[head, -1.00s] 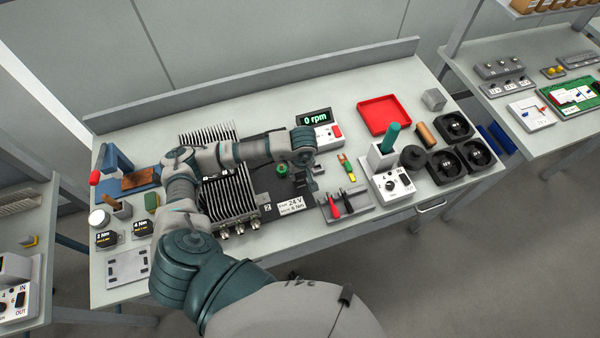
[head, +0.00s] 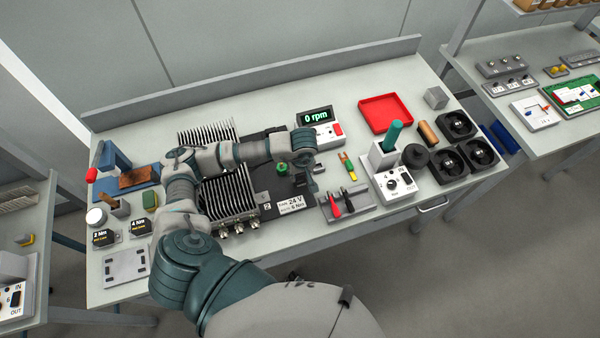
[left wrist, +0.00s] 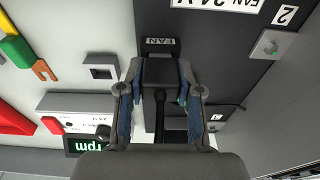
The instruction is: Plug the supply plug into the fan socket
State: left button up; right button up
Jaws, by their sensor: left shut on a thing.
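My left gripper (left wrist: 160,95) is shut on a dark plug (left wrist: 160,70) with a black cable running back between the fingers. In the head view my left gripper (head: 304,168) points down at the right part of the dark panel, and the plug is hidden. My right gripper is not in view.
A display (head: 318,115) reads 0 rpm. A small grey block with a dark opening (left wrist: 101,68) stands beside the panel. The finned heat sink (head: 228,192) lies left of the gripper. Red and black probes (head: 342,204) lie in front, and a white IN/OUT box (head: 392,183) stands right.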

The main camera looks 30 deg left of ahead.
pick_arm(q)
jog(key=shift+f, duration=0.4)
jog(key=o, duration=1.1)
jog(key=shift+r, duration=0.1)
jog(key=r, duration=0.7)
jog(key=d+r, duration=0.1)
jog(key=r, duration=0.3)
jog(key=shift+s+r, duration=0.3)
jog(key=shift+s, duration=0.1)
